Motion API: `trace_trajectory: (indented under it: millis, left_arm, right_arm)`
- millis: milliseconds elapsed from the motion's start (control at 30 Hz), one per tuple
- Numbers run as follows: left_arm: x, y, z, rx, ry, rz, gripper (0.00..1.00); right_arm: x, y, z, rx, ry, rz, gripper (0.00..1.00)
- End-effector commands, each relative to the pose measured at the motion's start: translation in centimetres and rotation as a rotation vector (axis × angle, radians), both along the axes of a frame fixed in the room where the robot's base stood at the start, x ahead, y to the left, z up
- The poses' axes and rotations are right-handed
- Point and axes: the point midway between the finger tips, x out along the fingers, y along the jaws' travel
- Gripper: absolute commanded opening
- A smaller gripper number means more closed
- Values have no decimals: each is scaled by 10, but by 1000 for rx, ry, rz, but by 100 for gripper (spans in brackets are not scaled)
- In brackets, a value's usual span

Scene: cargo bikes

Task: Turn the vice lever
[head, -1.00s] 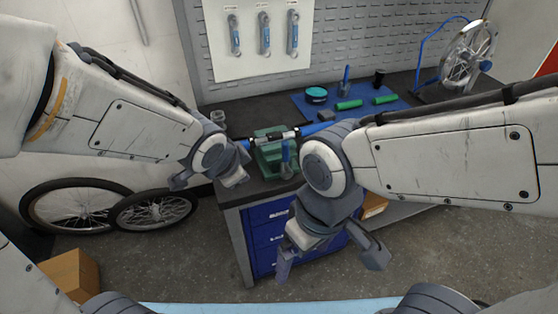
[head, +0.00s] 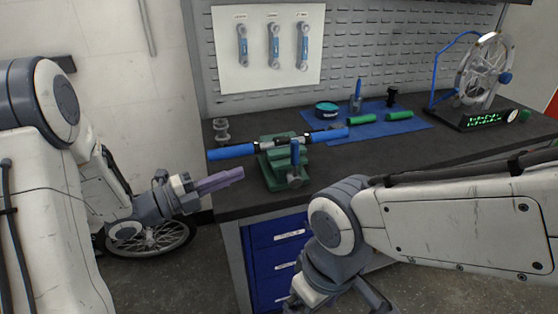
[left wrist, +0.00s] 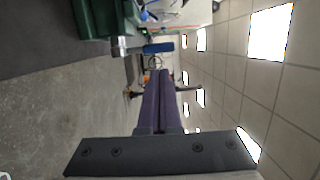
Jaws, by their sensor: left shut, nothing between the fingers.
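The green vice (head: 270,172) stands at the bench's front left corner and holds a bar with blue ends (head: 230,152). My left gripper (head: 240,174) is shut and empty, just left of the vice and apart from the lever. In the left wrist view the vice (left wrist: 95,18) and the lever's blue grip (left wrist: 158,48) lie beyond the shut purple fingers (left wrist: 160,75). My right gripper (head: 335,304) hangs low before the drawers, its fingers spread and partly cut off.
The dark bench top (head: 400,150) is clear right of the vice. A blue mat (head: 390,122) holds green grips, a tin and small parts. A wheel stand (head: 485,75) is at the back right. Blue drawers (head: 275,235) are below; a bike wheel (head: 160,240) stands left.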

Motion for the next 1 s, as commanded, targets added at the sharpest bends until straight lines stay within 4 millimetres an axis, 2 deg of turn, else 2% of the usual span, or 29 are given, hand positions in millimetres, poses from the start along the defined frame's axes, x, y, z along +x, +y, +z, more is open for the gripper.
trace_trajectory:
  millis: [300, 500, 700, 1000]
  left_arm:
    - [34, -61, 6, 1, 2, -7, 0]
    - [52, -90, 7, 2, 3, -4, 0]
    - [61, -104, 7, 1, 3, 0, 0]
    - [63, -105, 6, 1, 3, 1, 0]
  right_arm:
    - [0, 0, 17, 0, 0, 0, 100]
    - [0, 0, 26, 0, 0, 0, 100]
    - [0, 0, 29, 0, 0, 0, 100]
    - [0, 0, 29, 0, 0, 0, 100]
